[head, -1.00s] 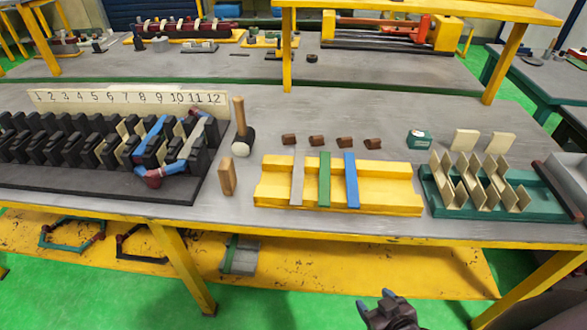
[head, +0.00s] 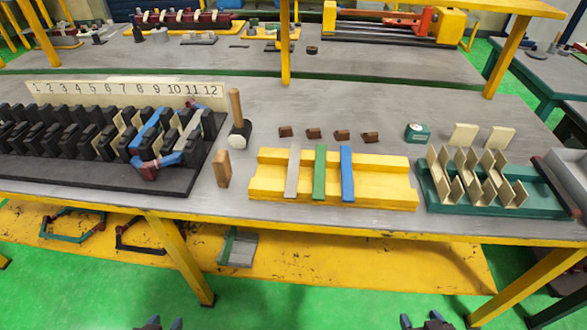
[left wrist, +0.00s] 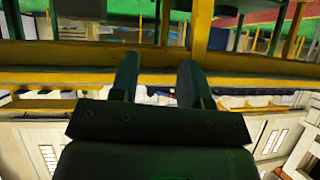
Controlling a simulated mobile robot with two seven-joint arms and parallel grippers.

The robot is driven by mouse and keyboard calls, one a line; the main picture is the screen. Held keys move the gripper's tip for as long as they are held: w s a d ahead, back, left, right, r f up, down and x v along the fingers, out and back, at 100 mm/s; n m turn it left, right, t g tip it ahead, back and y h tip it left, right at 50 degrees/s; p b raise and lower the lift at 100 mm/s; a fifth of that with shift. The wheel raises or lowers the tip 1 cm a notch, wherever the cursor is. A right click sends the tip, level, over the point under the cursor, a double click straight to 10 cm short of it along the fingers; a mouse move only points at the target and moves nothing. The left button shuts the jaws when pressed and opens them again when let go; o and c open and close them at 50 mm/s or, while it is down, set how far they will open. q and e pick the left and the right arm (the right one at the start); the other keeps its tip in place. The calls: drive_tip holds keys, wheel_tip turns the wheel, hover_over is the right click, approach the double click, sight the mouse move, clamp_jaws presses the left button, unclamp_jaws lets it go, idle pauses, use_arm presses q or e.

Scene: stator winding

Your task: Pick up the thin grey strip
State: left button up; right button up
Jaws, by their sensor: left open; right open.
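The thin grey strip (head: 292,173) lies across the yellow tray (head: 388,186) on the table. It is the leftmost of three strips, beside a green strip (head: 320,173) and a blue strip (head: 347,174), with gaps between them. My left gripper (head: 160,322) shows at the bottom edge of the head view, below and left of the strip, in front of the table. In the left wrist view its two fingers (left wrist: 158,80) are apart with nothing between them. My right gripper (head: 427,320) is at the bottom edge, right of centre, open and empty.
A slotted black stator (head: 90,180) with a numbered board stands at the left. A green rack (head: 540,205) with upright cards is at the right. Small brown blocks (head: 313,134) lie behind the tray.

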drive_tip(key=shift+s+f, duration=0.1)
drive_tip(key=shift+s, duration=0.15)
